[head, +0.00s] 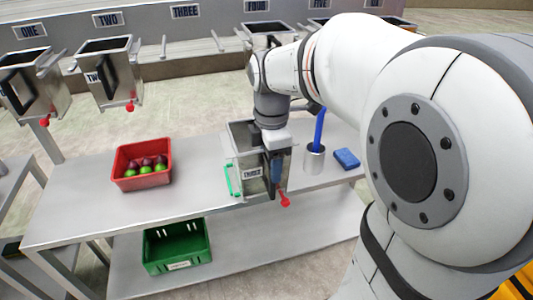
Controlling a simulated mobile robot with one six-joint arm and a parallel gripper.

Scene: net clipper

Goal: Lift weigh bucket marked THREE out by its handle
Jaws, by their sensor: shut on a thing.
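The metal weigh bucket marked THREE (244,190) is at the front of the steel table, roughly upright, away from the rack. Its label faces me, and a red knob (285,200) sticks out at its lower right. My gripper (277,168) points down at the bucket's right side and is shut on it, apparently by the handle. The fingers and my wrist hide the handle and part of the opening. I cannot tell whether the bucket's bottom touches the table. On the rack, the place under the THREE sign (185,12) holds no bucket, only bare rods.
A green crate (165,262) sits on the lower shelf. Buckets ONE and TWO (117,84) hang at left.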

